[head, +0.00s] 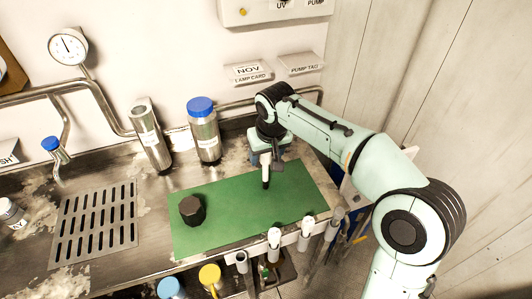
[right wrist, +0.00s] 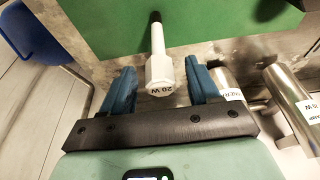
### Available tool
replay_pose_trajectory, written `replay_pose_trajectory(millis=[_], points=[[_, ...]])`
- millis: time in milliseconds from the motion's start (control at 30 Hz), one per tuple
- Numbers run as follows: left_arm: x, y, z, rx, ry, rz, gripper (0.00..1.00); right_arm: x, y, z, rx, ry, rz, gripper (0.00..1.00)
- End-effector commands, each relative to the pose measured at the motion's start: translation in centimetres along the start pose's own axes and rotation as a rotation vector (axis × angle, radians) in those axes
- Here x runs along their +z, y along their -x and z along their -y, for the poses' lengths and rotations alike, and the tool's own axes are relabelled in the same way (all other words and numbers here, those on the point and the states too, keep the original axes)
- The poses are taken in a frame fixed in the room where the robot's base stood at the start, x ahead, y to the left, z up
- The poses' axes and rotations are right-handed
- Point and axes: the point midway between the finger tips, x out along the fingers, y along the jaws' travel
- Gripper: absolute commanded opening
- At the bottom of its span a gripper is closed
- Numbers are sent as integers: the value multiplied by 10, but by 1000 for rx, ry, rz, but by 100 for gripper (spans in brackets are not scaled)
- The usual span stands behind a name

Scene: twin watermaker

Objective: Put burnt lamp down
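The lamp (right wrist: 159,60) is a slim white piece with a dark far end and a wide cap marked "20 W". In the right wrist view its cap lies between my right gripper's blue fingers (right wrist: 162,88), with a gap on both sides. The gripper is open. In the head view the right gripper (head: 267,157) is over the back of the green mat (head: 235,225), and the lamp (head: 266,174) shows just below it, dark end toward the mat. I cannot tell whether the lamp's end touches the mat. My left gripper is not in view.
A black faceted knob-like piece (head: 192,209) sits on the mat's left part. Two steel canisters (head: 150,137) (head: 204,134) stand behind the mat. A slotted drain (head: 96,222) is at left. Several white-topped holders line the front edge. The mat's middle is clear.

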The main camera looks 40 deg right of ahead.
Motion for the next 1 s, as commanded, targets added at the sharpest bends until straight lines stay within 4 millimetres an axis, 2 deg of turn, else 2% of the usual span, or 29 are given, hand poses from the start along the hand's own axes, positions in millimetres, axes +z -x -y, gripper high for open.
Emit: replay_pose_trajectory(millis=[233, 367, 800, 1000], points=[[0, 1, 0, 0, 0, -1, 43, -1, 2, 0, 0, 0, -1, 61], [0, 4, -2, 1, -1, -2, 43, -2, 14, 0, -1, 1, -4, 61], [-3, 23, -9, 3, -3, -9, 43, -2, 104, 1, -2, 1, -4, 61], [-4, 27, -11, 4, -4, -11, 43, -1, 122, 0, 0, 1, -1, 61]])
